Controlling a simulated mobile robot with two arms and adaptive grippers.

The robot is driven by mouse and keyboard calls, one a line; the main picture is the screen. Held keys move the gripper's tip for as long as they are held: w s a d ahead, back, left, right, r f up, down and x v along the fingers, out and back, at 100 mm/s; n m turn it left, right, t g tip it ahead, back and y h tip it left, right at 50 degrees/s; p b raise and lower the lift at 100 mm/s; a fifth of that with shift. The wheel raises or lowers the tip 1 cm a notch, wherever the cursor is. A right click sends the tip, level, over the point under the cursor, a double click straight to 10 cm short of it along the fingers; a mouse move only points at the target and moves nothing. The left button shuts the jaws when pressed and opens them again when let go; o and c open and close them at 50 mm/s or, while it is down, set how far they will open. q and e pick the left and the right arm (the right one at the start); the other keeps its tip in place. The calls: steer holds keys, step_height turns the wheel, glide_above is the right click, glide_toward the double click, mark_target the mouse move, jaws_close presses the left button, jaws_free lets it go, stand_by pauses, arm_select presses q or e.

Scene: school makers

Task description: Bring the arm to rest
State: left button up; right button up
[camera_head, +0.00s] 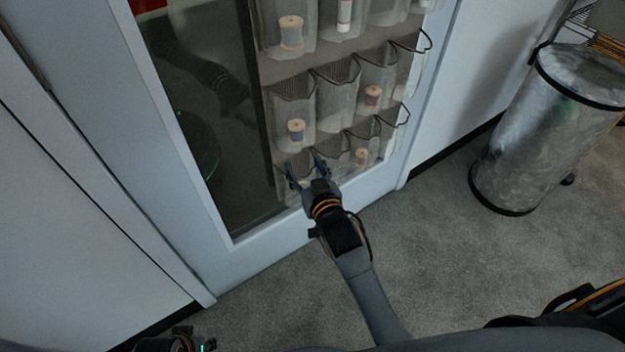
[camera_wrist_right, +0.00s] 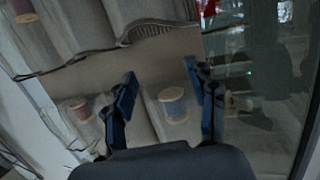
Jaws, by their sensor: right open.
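My right arm reaches up from the bottom of the head view. Its gripper (camera_head: 305,168) is open in front of the bottom row of a hanging pocket organizer (camera_head: 290,66) on a glass door. In the right wrist view the two blue fingers (camera_wrist_right: 162,80) are spread apart, with nothing held between them. A spool with bluish thread (camera_wrist_right: 173,103) shows between the fingers, behind the pocket material. A pinkish spool (camera_wrist_right: 78,110) shows to the left. I cannot tell whether the fingers touch the organizer.
More spools sit in the pockets, including one at the top left (camera_head: 291,32) and one at the right (camera_head: 373,95). A metal bin (camera_head: 545,125) stands on the grey carpet at right. The carpet between door and bin is clear.

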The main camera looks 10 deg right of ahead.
steer(key=a+v, duration=0.1)
steer(key=v, duration=0.5)
arm_select(q)
steer(key=s+f+g+p, duration=0.1)
steer(key=s+f+p, duration=0.5)
steer(key=p, duration=0.4)
arm_select(e)
steer(key=s+d+f+g, duration=0.3)
steer(key=s+f+g, duration=0.2)
steer(key=s+f, duration=0.4)
steer(key=s+d+f+n+g+h, duration=0.1)
steer(key=s+d+f+g, duration=0.3)
steer(key=s+f, duration=0.5)
steer(key=s+d+f+g, duration=0.3)
steer(key=s+f+g, duration=0.2)
steer(key=s+f, duration=0.45)
arm_select(q)
steer(key=s+a+f+p, duration=0.1)
steer(key=s+f+p, duration=0.1)
steer(key=s+p, duration=0.2)
steer(key=s+a+f+g+p, duration=0.1)
steer(key=s+p, duration=0.4)
steer(key=s, duration=0.5)
steer(key=shift+a+f, duration=0.65)
steer(key=shift+f, duration=0.15)
arm_select(e)
steer(key=s+d+f, duration=0.2)
steer(key=s, duration=1.3)
steer(key=shift+d+f+g, duration=0.25)
steer(key=shift+g, duration=0.15)
